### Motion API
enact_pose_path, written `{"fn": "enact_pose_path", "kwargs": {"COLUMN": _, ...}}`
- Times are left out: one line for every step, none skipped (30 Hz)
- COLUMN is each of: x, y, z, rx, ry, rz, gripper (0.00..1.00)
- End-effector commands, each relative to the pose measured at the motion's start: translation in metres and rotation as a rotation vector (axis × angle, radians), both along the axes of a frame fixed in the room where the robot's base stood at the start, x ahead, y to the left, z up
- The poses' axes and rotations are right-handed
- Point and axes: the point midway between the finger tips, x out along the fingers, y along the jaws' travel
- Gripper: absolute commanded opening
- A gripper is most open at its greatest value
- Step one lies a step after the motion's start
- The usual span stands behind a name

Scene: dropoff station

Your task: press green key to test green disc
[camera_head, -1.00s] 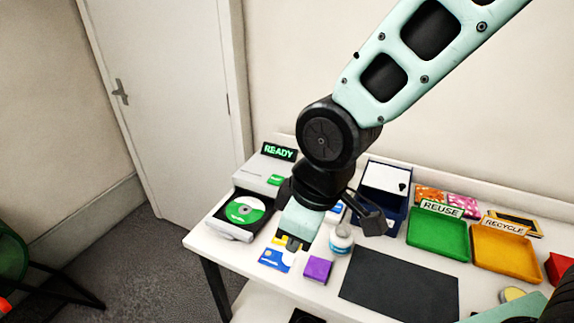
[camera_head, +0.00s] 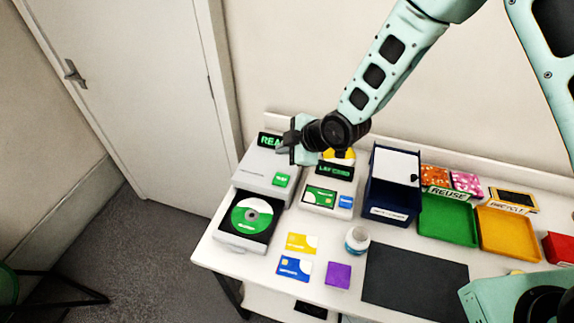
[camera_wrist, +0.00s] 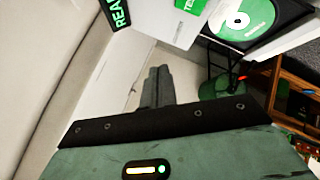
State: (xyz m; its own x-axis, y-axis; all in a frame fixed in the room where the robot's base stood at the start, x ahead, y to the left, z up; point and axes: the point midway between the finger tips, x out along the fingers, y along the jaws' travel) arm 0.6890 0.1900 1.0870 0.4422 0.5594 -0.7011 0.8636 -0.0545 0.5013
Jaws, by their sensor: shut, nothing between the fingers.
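The disc tester (camera_head: 262,172) is a pale box at the back left of the table, with an open tray. The green disc (camera_head: 264,208) lies in its dark tray; it also shows in the wrist view (camera_wrist: 258,12). The green key (camera_head: 281,180) is on the tester's top front; it is cut by the top edge in the wrist view (camera_wrist: 190,4). The display (camera_head: 268,141) reads "REA", the rest hidden behind my gripper. My gripper (camera_head: 292,150) is shut and empty, above the tester's back right; its fingers (camera_wrist: 158,72) are together, apart from the key.
A card reader (camera_head: 334,186) with a green card stands right of the tester. The blue bin (camera_head: 391,190), green tray (camera_head: 446,222) and orange tray (camera_head: 507,231) are further right.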

Motion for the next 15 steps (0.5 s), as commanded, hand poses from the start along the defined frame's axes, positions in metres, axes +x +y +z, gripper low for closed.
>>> {"fn": "enact_pose_path", "kwargs": {"x": 0.0008, "y": 0.0001, "z": -0.0008, "rx": 0.001, "ry": -0.004, "rz": 0.003, "gripper": 0.00}}
{"fn": "enact_pose_path", "kwargs": {"x": 0.0012, "y": 0.0003, "z": -0.0010, "rx": 0.003, "ry": -0.007, "rz": 0.005, "gripper": 0.00}}
{"fn": "enact_pose_path", "kwargs": {"x": 0.0015, "y": 0.0003, "z": -0.0012, "rx": 0.002, "ry": -0.009, "rz": 0.006, "gripper": 0.00}}
{"fn": "enact_pose_path", "kwargs": {"x": 0.0016, "y": 0.0003, "z": -0.0013, "rx": 0.003, "ry": -0.010, "rz": 0.006, "gripper": 0.00}}
{"fn": "enact_pose_path", "kwargs": {"x": 0.0016, "y": 0.0004, "z": -0.0013, "rx": 0.003, "ry": -0.010, "rz": 0.006, "gripper": 0.00}}
{"fn": "enact_pose_path", "kwargs": {"x": 0.0016, "y": 0.0003, "z": -0.0013, "rx": 0.002, "ry": -0.008, "rz": 0.005, "gripper": 0.00}}
{"fn": "enact_pose_path", "kwargs": {"x": 0.0016, "y": 0.0003, "z": -0.0013, "rx": 0.002, "ry": -0.008, "rz": 0.005, "gripper": 0.00}}
{"fn": "enact_pose_path", "kwargs": {"x": 0.0015, "y": 0.0003, "z": -0.0013, "rx": 0.002, "ry": -0.008, "rz": 0.005, "gripper": 0.00}}
{"fn": "enact_pose_path", "kwargs": {"x": 0.0014, "y": 0.0003, "z": -0.0012, "rx": 0.002, "ry": -0.008, "rz": 0.005, "gripper": 0.00}}
{"fn": "enact_pose_path", "kwargs": {"x": 0.0014, "y": 0.0003, "z": -0.0012, "rx": 0.002, "ry": -0.008, "rz": 0.005, "gripper": 0.00}}
{"fn": "enact_pose_path", "kwargs": {"x": 0.0014, "y": 0.0003, "z": -0.0014, "rx": 0.003, "ry": -0.008, "rz": 0.004, "gripper": 0.00}}
{"fn": "enact_pose_path", "kwargs": {"x": 0.0013, "y": 0.0003, "z": -0.0019, "rx": 0.002, "ry": -0.008, "rz": 0.004, "gripper": 0.00}}
{"fn": "enact_pose_path", "kwargs": {"x": 0.0013, "y": 0.0003, "z": -0.0025, "rx": 0.002, "ry": -0.007, "rz": 0.004, "gripper": 0.00}}
{"fn": "enact_pose_path", "kwargs": {"x": 0.0013, "y": 0.0003, "z": -0.0032, "rx": 0.002, "ry": -0.007, "rz": 0.004, "gripper": 0.00}}
{"fn": "enact_pose_path", "kwargs": {"x": 0.0013, "y": 0.0003, "z": -0.0048, "rx": 0.002, "ry": -0.007, "rz": 0.004, "gripper": 0.00}}
